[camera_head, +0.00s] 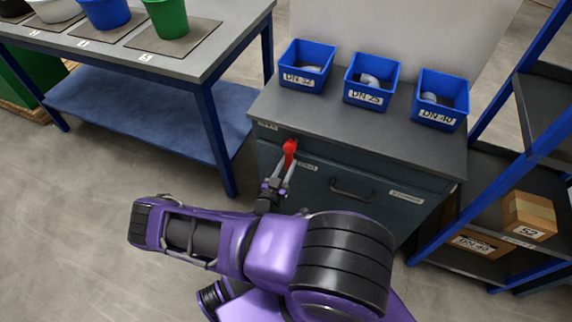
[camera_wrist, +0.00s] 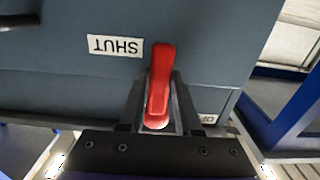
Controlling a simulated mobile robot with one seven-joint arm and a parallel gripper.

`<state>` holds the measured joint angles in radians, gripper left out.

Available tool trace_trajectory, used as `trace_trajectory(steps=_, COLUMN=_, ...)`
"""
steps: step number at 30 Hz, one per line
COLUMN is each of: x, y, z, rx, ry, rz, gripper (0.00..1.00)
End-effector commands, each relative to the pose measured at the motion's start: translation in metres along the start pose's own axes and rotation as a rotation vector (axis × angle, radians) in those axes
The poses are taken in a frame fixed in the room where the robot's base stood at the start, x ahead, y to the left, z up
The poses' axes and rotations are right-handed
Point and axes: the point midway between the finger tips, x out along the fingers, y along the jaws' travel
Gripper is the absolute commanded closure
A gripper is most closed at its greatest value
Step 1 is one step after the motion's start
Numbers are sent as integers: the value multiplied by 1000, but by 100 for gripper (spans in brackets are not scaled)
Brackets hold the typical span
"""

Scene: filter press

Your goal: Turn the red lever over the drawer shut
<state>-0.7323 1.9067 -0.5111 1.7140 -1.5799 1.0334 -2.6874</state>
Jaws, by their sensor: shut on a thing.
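The red lever (camera_head: 290,148) is on the upper left front of the grey cabinet (camera_head: 330,175), above the drawer front with its dark handle (camera_head: 352,190). My gripper (camera_head: 286,165) reaches up to it and is shut on it. In the wrist view the lever (camera_wrist: 161,82) runs nearly up and down the picture, between the two fingers of my gripper (camera_wrist: 160,105). The SHUT label (camera_wrist: 116,46), upside down there, is left of the lever's upper end. A second label (camera_wrist: 208,118), reading partly "OPE", is at lower right, partly hidden by my gripper.
Blue bins (camera_head: 306,66) stand on the cabinet top, labelled DN 32, DN 25 and DN 40. A blue-framed shelf with cardboard boxes (camera_head: 528,215) is close on the right. A workbench (camera_head: 215,50) with pots is on the left. The floor at left is clear.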

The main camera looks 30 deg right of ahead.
Motion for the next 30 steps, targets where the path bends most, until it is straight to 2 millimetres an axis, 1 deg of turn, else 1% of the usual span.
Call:
trace_trajectory(steps=10, x=0, y=2, z=1, rx=-9, ry=-3, rz=1, gripper=100)
trace_trajectory(steps=11, x=0, y=2, z=1, rx=-9, ry=-3, rz=1, gripper=66)
trace_trajectory(steps=15, x=0, y=2, z=1, rx=-8, ry=-2, rz=1, gripper=41)
trace_trajectory(steps=16, x=0, y=2, z=1, rx=-8, ry=-2, rz=1, gripper=38)
trace_trajectory(steps=25, x=0, y=1, z=-2, rx=-5, ry=0, rz=1, gripper=38)
trace_trajectory(steps=28, x=0, y=0, z=-12, rx=-5, ry=1, rz=0, gripper=38)
trace_trajectory(steps=30, x=0, y=1, z=-23, rx=-6, ry=1, rz=0, gripper=38)
